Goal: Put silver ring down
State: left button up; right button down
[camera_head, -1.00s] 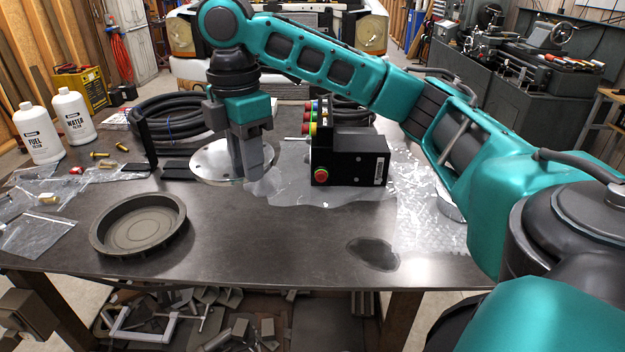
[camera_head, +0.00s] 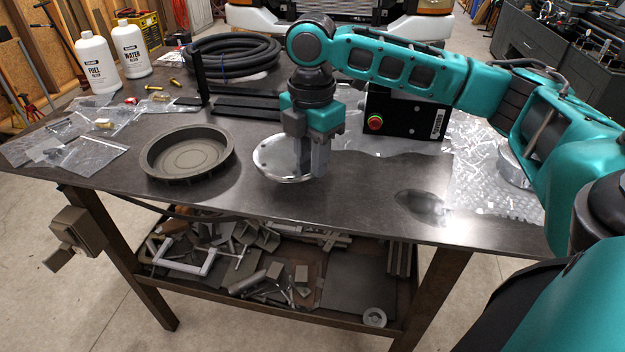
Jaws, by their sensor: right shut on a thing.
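The silver ring (camera_head: 268,160) is a shiny round metal piece, low over the table just right of the dark round tray. My right gripper (camera_head: 306,165) points down and is shut on its right side. The fingers and gripper body hide part of the ring. I cannot tell whether the ring touches the tabletop. My left gripper is not in view.
The dark round tray (camera_head: 150,160) sits empty on the table (camera_head: 330,205). Plastic bags (camera_head: 90,160) and two white bottles (camera_head: 97,65) are at the left. A black control box (camera_head: 420,118) stands behind my gripper. Bare tabletop lies in front.

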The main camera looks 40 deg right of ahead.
aim_at(312, 192)
notch_tip(312, 192, down, 5)
jog(key=shift+r+b, duration=0.1)
jog(key=shift+b, duration=0.3)
jog(key=c, duration=0.8)
grip_release()
notch_tip(312, 192, up, 12)
jog(key=shift+r+p, duration=0.1)
jog(key=shift+p, duration=0.95)
